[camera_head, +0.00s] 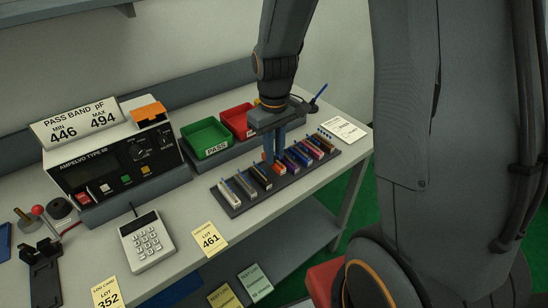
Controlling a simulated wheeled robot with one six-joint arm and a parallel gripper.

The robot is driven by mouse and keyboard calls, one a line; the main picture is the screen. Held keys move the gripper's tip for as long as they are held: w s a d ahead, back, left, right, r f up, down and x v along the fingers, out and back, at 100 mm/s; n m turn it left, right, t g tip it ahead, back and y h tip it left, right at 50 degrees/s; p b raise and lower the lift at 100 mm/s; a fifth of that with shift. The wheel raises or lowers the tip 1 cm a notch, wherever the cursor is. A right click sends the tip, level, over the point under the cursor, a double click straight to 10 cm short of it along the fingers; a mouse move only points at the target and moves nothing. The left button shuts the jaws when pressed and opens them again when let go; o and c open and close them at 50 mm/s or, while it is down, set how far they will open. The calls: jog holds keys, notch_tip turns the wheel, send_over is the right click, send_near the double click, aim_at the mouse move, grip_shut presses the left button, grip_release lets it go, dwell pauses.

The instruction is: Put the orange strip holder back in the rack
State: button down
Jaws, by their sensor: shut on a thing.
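The rack (285,188) is a long dark tray on the bench, with several coloured strip holders standing side by side in it. My gripper (275,157) points down over the middle of the rack, its fingers among the holders. It is shut on the orange strip holder (280,170), of which only small orange parts show around the fingers. The fingers hide most of it, and I cannot tell whether it is seated in a slot or just above one. Dark and pale holders stand to the left, purple, blue and other holders close on the right.
A green PASS bin (206,139) and a red bin (236,120) stand behind the rack. A white card (341,129) lies at the right bench end.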

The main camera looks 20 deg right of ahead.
jog(key=shift+f, duration=1.3)
jog(key=c, duration=1.7)
grip_release()
jog(key=shift+f, duration=0.1)
jog(key=shift+o, duration=0.2)
notch_tip(320, 180, up, 12)
jog(key=shift+f+b, duration=0.1)
jog(key=shift+b, duration=1.1)
jog(key=s+f+m+t, duration=0.1)
jog(key=s+f+m, duration=0.2)
jog(key=s+f, duration=0.3)
jog(key=s, duration=0.3)
jog(key=shift+s+m+t, duration=0.2)
jog(key=shift+m+t, duration=0.1)
jog(key=shift+a, duration=0.1)
